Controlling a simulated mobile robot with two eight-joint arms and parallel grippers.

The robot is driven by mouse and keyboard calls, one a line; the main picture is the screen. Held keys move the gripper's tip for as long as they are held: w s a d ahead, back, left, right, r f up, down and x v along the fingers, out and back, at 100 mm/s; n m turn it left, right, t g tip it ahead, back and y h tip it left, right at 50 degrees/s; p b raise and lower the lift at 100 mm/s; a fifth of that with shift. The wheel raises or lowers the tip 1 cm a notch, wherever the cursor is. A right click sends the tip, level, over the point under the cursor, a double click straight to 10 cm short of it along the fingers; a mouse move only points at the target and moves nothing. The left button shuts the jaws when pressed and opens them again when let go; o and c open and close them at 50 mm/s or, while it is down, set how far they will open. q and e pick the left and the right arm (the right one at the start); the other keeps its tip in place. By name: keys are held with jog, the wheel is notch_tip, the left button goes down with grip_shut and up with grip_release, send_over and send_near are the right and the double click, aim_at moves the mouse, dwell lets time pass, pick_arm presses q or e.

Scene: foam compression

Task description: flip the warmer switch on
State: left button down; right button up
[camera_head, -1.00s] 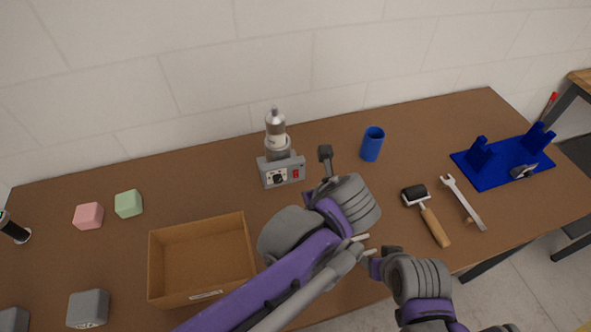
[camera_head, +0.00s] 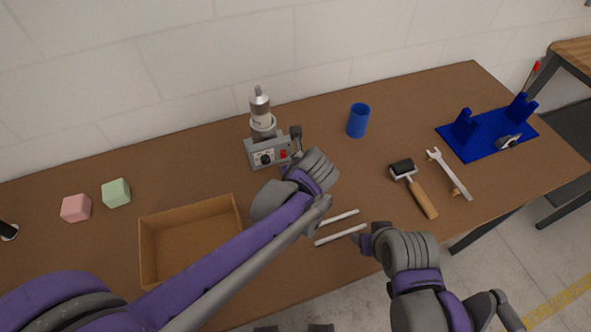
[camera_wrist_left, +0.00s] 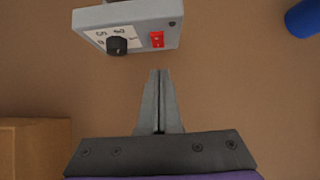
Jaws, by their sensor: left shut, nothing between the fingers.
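The warmer (camera_head: 254,160) is a grey box with a black knob (camera_head: 266,159) and a red switch (camera_head: 283,154) on its front. A silvery bottle (camera_head: 261,106) stands upright on it. In the left wrist view the red switch (camera_wrist_left: 157,39) is at the top, just beyond my left gripper (camera_wrist_left: 160,72). Its fingers are shut, empty and apart from the switch in that picture. In the head view my left gripper (camera_head: 296,133) is at the warmer's right end. Whether the switch is on is unclear. My right gripper (camera_head: 372,240) is low over the front edge, its fingers unclear.
A cardboard box (camera_head: 240,215) stands left of my left arm, with pink (camera_head: 76,208) and green (camera_head: 116,193) blocks beyond. A blue cup (camera_head: 358,121) is right of the warmer. A roller (camera_head: 415,188), wrench (camera_head: 449,174) and blue rack (camera_head: 485,150) lie further right.

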aim_at(284, 157)
pick_arm(q)
jog(key=shift+w+a, duration=0.2)
jog(key=shift+w, duration=0.5)
jog(key=shift+w+a, duration=0.2)
jog(key=shift+w, duration=0.5)
pick_arm(e)
jog(key=shift+w+r, duration=0.25)
jog(key=shift+r, duration=0.15)
pick_arm(q)
jog(key=shift+s, duration=0.1)
pick_arm(e)
jog(key=shift+s, duration=0.1)
pick_arm(q)
jog(key=shift+f, duration=0.1)
pick_arm(e)
jog(key=shift+f, duration=0.15)
pick_arm(q)
jog(key=shift+w+f, duration=0.15)
jog(key=shift+w, duration=0.1)
pick_arm(e)
jog(key=shift+s+f, duration=0.1)
jog(key=shift+f, duration=0.15)
pick_arm(q)
jog(key=shift+s, duration=0.1)
pick_arm(e)
jog(key=shift+r, duration=0.15)
pick_arm(q)
jog(key=shift+r, duration=0.25)
